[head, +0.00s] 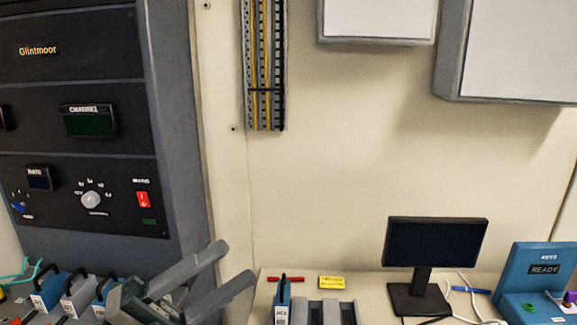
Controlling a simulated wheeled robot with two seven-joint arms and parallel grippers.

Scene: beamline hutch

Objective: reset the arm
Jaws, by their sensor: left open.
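My left gripper (234,264) is at the lower left of the head view. Its two grey fingers point up and to the right, spread apart with nothing between them. It is in front of the foot of the dark instrument rack and left of the bench; I cannot tell whether it touches anything. My right gripper is not in view.
The dark rack (95,140) has a knob (90,200) and a red switch (143,199). Handled modules (78,295) stand lower left. The bench holds a monitor (436,243), a blue READY box (540,285) and a slotted holder (318,312). Wall boxes hang above.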

